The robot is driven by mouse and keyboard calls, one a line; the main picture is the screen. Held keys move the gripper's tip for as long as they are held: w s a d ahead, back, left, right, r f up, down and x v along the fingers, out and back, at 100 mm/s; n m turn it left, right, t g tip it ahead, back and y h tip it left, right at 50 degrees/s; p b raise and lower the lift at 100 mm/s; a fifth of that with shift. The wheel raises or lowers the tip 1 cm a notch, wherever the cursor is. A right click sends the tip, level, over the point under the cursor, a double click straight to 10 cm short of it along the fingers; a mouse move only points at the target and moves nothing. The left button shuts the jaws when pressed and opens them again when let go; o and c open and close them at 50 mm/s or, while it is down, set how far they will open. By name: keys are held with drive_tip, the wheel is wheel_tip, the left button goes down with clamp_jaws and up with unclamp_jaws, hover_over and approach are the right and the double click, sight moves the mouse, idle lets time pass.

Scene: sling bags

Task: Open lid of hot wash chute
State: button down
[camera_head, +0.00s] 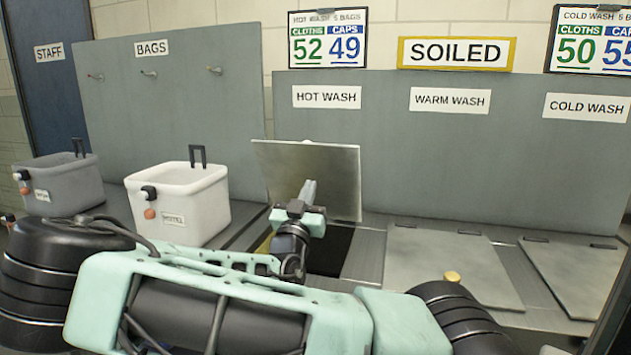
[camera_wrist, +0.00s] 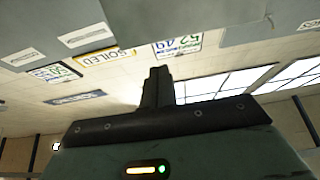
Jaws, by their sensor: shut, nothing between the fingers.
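The hot wash chute lid (camera_head: 335,178) is a grey metal panel standing raised, close to upright, below the HOT WASH sign (camera_head: 326,97). The dark chute opening (camera_head: 330,252) shows beneath it. My gripper (camera_head: 309,184) is shut and empty, pointing up in front of the lid's face. I cannot tell whether it touches the lid. In the wrist view my shut fingers (camera_wrist: 158,75) point up toward the wall signs and ceiling. My arm hides the near part of the opening.
The warm wash lid (camera_head: 450,265) and cold wash lid (camera_head: 575,275) lie flat to the right. A white bin (camera_head: 180,203) and a grey bin (camera_head: 60,184) stand left. A grey back panel (camera_head: 400,130) rises behind.

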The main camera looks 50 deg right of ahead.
sight(324, 146)
drive_tip(key=p+x, duration=0.3)
drive_tip(key=x, duration=1)
drive_tip(key=shift+f+p, duration=0.15)
drive_tip(key=shift+p, duration=0.2)
drive_tip(key=shift+w+d+r+p, duration=0.1)
drive_tip(key=shift+d+r+p, duration=0.2)
drive_tip(key=shift+r+p, duration=0.05)
drive_tip(key=d+r+p, duration=0.1)
drive_tip(key=w+d+r+y+p, duration=0.1)
drive_tip(key=d, duration=0.1)
drive_tip(key=w+d+r+g+y+p, duration=0.1)
drive_tip(key=d+p, duration=0.1)
drive_tip(key=shift+r, duration=0.25)
drive_tip(key=w+d+r+g+y+p, duration=0.1)
drive_tip(key=w+d+y+p, duration=0.2)
drive_tip(key=d, duration=0.6)
drive_tip(key=shift+w+d+r+y, duration=0.2)
drive_tip(key=shift+w+y, duration=0.2)
drive_tip(key=shift+w, duration=0.1)
